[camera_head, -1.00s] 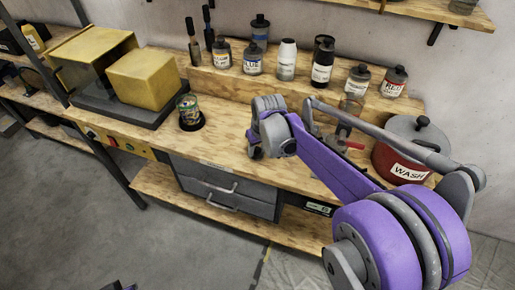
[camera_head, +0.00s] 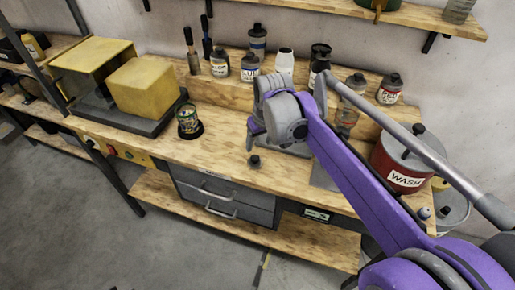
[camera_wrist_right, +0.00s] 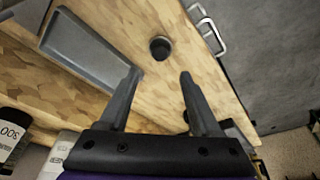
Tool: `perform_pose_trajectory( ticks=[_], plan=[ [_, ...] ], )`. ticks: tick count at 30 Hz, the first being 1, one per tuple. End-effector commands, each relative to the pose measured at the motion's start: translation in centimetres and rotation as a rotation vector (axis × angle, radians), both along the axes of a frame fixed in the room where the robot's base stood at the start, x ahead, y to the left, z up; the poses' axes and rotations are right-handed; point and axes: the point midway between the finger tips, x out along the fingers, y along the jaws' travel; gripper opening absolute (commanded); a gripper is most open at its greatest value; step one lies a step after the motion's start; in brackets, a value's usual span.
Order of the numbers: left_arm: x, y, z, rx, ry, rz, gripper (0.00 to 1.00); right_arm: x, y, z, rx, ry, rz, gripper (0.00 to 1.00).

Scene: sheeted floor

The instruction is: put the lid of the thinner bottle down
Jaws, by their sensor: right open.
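A small dark round lid (camera_head: 255,161) lies on the wooden workbench top (camera_head: 225,150), near the front edge. It also shows in the right wrist view as a dark disc (camera_wrist_right: 160,47), just beyond the fingertips. My right gripper (camera_wrist_right: 160,77) is open, with nothing between its fingers. In the head view my right gripper (camera_head: 251,138) is just above and beside the lid, partly hidden by its own wrist. A white bottle (camera_head: 285,62) stands in the row of bottles behind the arm; its label is too small to read. My left gripper is out of view.
A jar in a dark holder (camera_head: 188,122) stands left of the lid. A red WASH pot (camera_head: 400,165) stands at the right. A yellow block (camera_head: 145,88) sits on a dark slab at the left. A grey tray (camera_wrist_right: 85,45) shows in the wrist view.

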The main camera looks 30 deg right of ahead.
Motion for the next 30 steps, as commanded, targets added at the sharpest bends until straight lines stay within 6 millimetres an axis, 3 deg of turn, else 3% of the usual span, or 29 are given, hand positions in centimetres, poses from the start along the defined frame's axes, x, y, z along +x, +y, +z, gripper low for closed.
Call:
perform_pose_trajectory(
  ticks=[3,8,11,15,21,25,30],
  plan=[
    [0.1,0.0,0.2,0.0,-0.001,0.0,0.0,-0.4,0.0,1.4,0.0,0.0,0.0,0.65],
    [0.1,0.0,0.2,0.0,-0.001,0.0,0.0,-1.8,1.2,1.4,-0.002,-0.014,0.008,0.65],
    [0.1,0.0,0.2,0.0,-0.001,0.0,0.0,-4.6,3.3,0.0,-0.009,-0.043,0.022,0.65],
    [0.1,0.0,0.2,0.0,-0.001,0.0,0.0,-9.9,6.6,-3.3,-0.014,-0.104,0.046,0.65],
    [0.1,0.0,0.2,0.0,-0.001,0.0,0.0,-15.8,9.4,-8.2,-0.011,-0.178,0.071,0.65],
    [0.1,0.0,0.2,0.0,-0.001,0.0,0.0,-17.5,10.0,-9.8,-0.009,-0.201,0.08,0.65],
    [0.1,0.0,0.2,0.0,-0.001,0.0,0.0,-17.8,10.1,-10.1,-0.008,-0.207,0.079,0.65]
  ],
)
